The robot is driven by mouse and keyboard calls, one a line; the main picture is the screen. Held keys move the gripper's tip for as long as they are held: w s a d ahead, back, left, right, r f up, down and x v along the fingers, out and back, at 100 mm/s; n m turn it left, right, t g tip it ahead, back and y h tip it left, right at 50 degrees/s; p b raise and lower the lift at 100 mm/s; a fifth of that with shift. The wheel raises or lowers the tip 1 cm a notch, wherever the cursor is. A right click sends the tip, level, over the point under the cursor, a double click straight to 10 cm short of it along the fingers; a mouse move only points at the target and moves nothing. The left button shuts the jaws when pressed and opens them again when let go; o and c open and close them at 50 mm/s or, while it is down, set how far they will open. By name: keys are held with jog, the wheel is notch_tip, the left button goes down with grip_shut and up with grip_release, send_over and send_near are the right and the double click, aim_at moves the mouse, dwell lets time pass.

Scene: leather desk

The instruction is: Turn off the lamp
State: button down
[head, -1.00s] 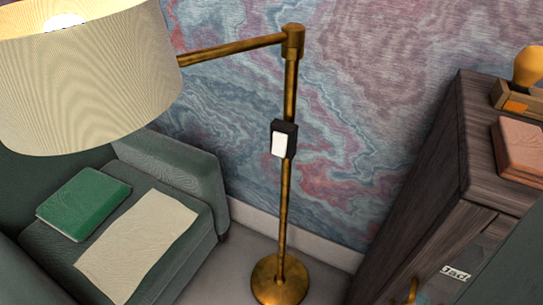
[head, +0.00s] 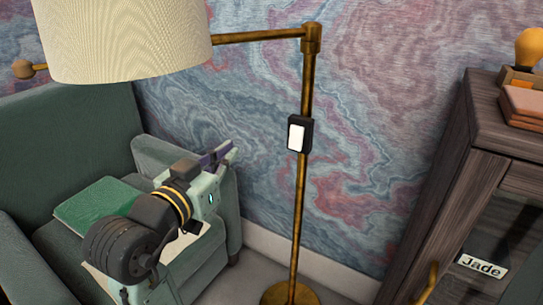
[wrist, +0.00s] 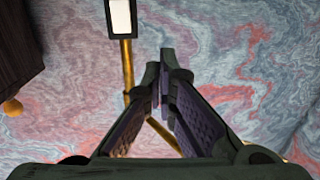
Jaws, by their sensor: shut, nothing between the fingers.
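The floor lamp has a brass pole (head: 301,190) and a large cream shade (head: 125,40) at the upper left. A black switch box with a white rocker (head: 296,137) is mounted on the pole; it also shows at the top of the wrist view (wrist: 121,16). My gripper (head: 232,150) is left of the pole, over the armchair's arm, apart from the switch. In the wrist view my gripper (wrist: 165,60) has its fingertips together, with nothing between them, below and right of the switch. The bulb is hidden by the shade.
A green armchair (head: 80,130) stands at the left, with a green book (head: 95,203) on its seat. A dark wooden cabinet (head: 440,170) stands at the right. Patterned wall is behind the pole. The space between my gripper and the switch looks clear.

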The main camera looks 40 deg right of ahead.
jog(key=s+d+f+m+g, duration=0.1)
jog(key=s+d+f+g, duration=0.1)
jog(key=s+d+f, duration=0.1)
jog(key=shift+s+m+g, duration=0.1)
jog(key=shift+m+g, duration=0.2)
jog(key=shift+m, duration=0.1)
jog(key=shift+d, duration=0.15)
jog(key=p, duration=0.3)
send_near(292, 145)
jog(key=x, duration=0.7)
jog(key=shift+s+r, duration=0.1)
jog(key=shift+d, duration=0.1)
